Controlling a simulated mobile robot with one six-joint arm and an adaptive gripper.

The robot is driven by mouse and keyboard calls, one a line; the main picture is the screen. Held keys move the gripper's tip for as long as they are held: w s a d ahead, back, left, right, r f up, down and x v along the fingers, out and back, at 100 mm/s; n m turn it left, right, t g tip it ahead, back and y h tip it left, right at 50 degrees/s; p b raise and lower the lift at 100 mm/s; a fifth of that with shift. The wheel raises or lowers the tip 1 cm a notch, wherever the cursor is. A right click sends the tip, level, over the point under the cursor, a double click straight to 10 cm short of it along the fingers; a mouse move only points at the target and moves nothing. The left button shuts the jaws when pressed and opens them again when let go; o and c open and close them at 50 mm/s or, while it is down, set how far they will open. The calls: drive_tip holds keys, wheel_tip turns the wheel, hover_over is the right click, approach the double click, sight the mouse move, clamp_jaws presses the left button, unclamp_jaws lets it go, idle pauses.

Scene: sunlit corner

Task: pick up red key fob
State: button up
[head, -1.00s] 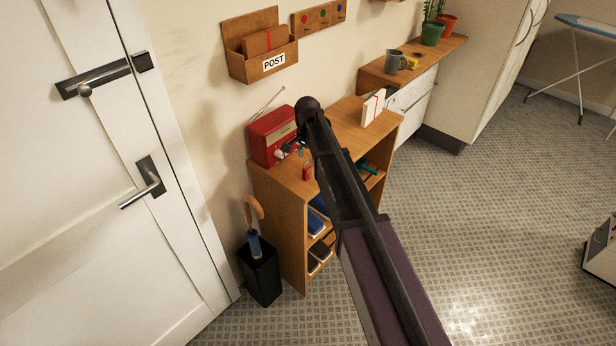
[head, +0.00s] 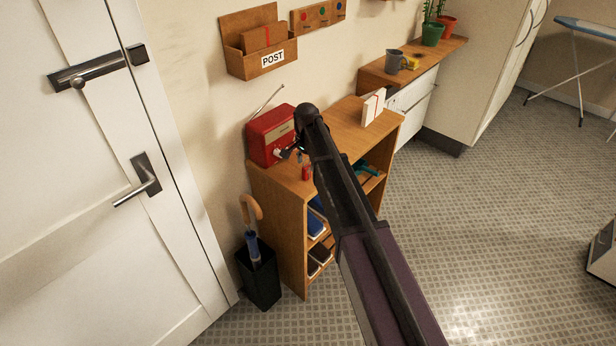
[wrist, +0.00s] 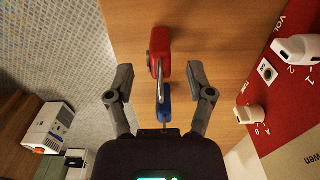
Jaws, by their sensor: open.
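The red key fob (wrist: 160,47) lies on the wooden top of the shelf unit, with a metal ring and a blue tag (wrist: 163,104) beside it. In the head view the red fob (head: 307,173) sits near the front edge of the top, close to the red radio. My gripper (wrist: 160,70) is open in the wrist view, one finger on each side of the ring and tag. The red fob lies just beyond the fingertips. I cannot tell the height between fingers and fob.
The red radio (head: 270,136) with white knobs (wrist: 296,48) stands close on the gripper's right in the wrist view. A white box (head: 374,107) stands farther along the wooden shelf unit (head: 345,118). A black umbrella stand (head: 259,280) is on the floor.

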drive_tip(key=shift+f+b, duration=0.75)
drive_tip(key=shift+f, duration=0.25)
clamp_jaws()
